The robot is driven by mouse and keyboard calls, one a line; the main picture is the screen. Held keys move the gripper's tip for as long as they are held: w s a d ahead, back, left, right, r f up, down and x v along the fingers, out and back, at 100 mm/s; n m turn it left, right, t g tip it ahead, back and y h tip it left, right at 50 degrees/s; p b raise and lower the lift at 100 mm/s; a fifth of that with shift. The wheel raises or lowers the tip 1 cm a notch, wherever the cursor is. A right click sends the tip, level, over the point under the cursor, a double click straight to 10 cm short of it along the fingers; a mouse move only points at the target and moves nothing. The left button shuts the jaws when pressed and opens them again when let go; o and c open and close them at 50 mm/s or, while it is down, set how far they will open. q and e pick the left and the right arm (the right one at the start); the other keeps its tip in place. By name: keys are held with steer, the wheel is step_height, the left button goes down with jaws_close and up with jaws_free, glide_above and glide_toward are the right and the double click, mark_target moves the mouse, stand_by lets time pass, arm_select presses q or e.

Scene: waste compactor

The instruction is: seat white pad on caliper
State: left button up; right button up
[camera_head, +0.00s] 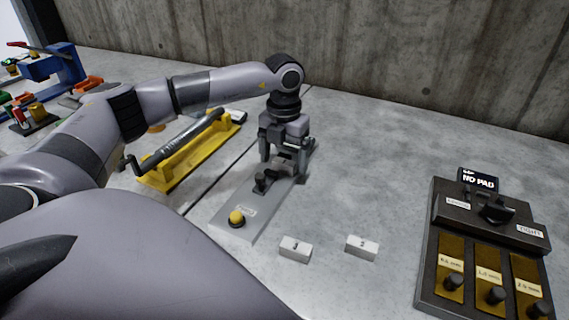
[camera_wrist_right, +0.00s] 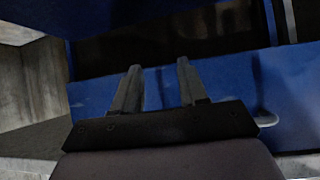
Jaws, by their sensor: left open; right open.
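Two small white pads lie apart on the grey floor surface in the head view: a left pad (camera_head: 295,248) and a right pad (camera_head: 362,247), each with a dark mark. My left gripper (camera_head: 284,170) is open, pointing down over the far end of a grey plate fixture (camera_head: 262,212). Its fingers are around or just above a dark grey block there; contact cannot be told. The plate carries a dark knob (camera_head: 262,181) and a yellow button (camera_head: 237,217). Which thing is the caliper is not clear. My right gripper (camera_wrist_right: 158,68) is open and empty in the wrist view.
A dark console (camera_head: 441,219) with a "NO PAD" display (camera_head: 478,180) and several brass slots stands at right. A yellow cradle (camera_head: 190,160) holds a grey cylinder at left. A blue structure (camera_wrist_right: 225,85) lies ahead of my right gripper. Floor between pads and console is clear.

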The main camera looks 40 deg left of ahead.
arm_select(q)
steer(key=shift+f, duration=0.15)
steer(key=shift+c, duration=0.3)
steer(key=c, duration=1.2)
step_height(320, 180, up, 20)
steer(key=p, duration=0.2)
steer(key=b, duration=0.4)
glide_toward(277, 160)
step_height(277, 160, down, 4)
steer(key=shift+r, duration=0.2)
steer(key=shift+f, duration=2.45)
